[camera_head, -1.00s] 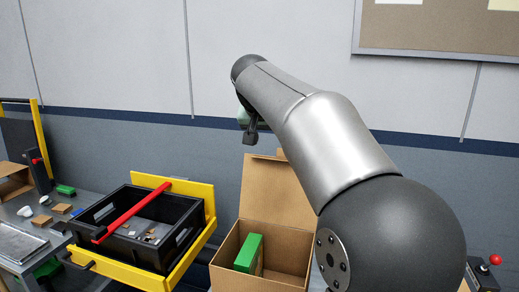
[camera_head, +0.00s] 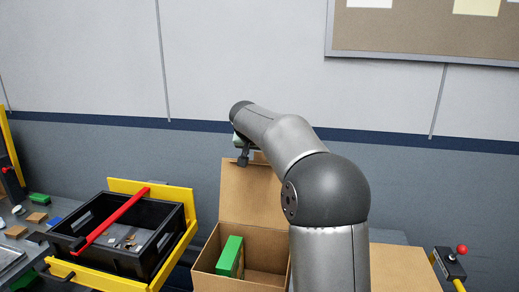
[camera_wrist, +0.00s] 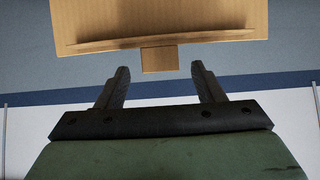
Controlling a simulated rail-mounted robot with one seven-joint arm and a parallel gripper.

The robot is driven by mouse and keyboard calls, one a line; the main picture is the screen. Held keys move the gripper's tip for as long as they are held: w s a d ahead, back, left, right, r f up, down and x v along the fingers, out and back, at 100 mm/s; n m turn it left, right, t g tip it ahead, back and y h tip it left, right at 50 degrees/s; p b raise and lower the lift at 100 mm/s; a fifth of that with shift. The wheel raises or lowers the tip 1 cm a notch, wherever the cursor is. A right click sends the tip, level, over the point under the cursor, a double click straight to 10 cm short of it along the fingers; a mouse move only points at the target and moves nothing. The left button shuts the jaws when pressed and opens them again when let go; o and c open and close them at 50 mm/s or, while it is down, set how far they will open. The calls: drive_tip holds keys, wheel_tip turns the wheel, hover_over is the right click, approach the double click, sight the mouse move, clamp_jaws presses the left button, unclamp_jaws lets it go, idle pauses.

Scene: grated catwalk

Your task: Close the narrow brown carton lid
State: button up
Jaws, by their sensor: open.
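The brown carton (camera_head: 208,272) stands open in the head view, its lid (camera_head: 245,195) upright at its back edge. A green box (camera_head: 230,256) is inside. My gripper (camera_head: 243,159) is at the lid's top edge, partly hidden by my arm, which also covers the carton's right side. In the wrist view my gripper (camera_wrist: 161,82) is open, with nothing between its fingers. The lid (camera_wrist: 160,18) fills the top of that view, and its small tab (camera_wrist: 160,60) is just beyond the gap between the fingertips. I see no clear contact.
A black bin (camera_head: 110,262) with a red bar (camera_head: 110,220) sits in a yellow frame (camera_head: 190,200) left of the carton. A flat brown surface (camera_head: 400,268) and a control box with a red knob (camera_head: 450,262) are at the right. A wall is behind.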

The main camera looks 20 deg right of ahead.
drive_tip(key=shift+x, duration=1.15)
